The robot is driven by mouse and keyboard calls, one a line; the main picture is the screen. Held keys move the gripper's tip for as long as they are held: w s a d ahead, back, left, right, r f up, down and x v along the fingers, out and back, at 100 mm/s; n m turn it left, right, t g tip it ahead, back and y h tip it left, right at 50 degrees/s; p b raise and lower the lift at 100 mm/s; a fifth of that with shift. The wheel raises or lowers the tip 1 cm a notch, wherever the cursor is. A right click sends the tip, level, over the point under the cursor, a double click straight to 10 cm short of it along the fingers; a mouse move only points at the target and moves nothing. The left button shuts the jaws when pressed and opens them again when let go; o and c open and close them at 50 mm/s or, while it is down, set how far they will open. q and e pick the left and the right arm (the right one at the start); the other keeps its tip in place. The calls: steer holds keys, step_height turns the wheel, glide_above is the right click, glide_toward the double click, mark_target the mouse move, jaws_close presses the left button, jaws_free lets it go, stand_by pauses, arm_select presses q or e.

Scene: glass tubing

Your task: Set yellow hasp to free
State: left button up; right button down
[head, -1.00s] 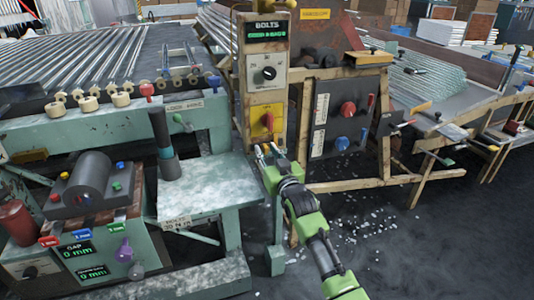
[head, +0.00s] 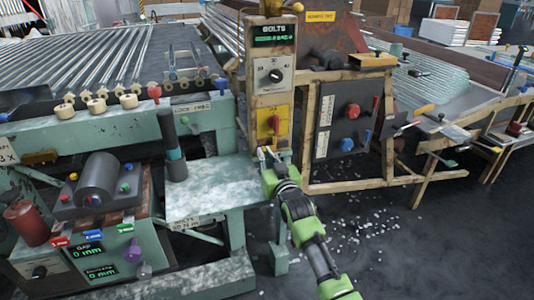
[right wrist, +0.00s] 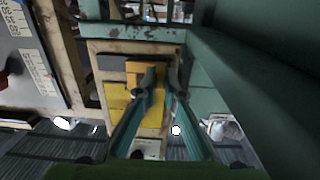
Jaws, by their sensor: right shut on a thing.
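My right gripper (head: 267,152) is at the lower edge of this plate. In the right wrist view a yellow hasp (right wrist: 133,70) stands out from the yellow plate (right wrist: 118,96). My right gripper's fingertips (right wrist: 161,76) are at the hasp's edge, shut on it, and the left finger covers part of it. The exact contact is hard to see. My left gripper is not in view.
Above the plate are a dial panel (head: 274,76) and a "BOLTS" display (head: 275,35). A green bench (head: 215,185) stands at left of my right arm. A dark panel (head: 345,118) with red and blue knobs is at right. The floor at lower right is mostly clear.

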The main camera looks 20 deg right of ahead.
steer(key=shift+a+f, duration=0.1)
steer(key=shift+a, duration=0.1)
steer(key=c, duration=2.1)
jaws_free()
steer(key=shift+a, duration=0.15)
steer(key=shift+c, duration=0.2)
steer(key=s, duration=1.2)
steer(key=shift+d, duration=0.3)
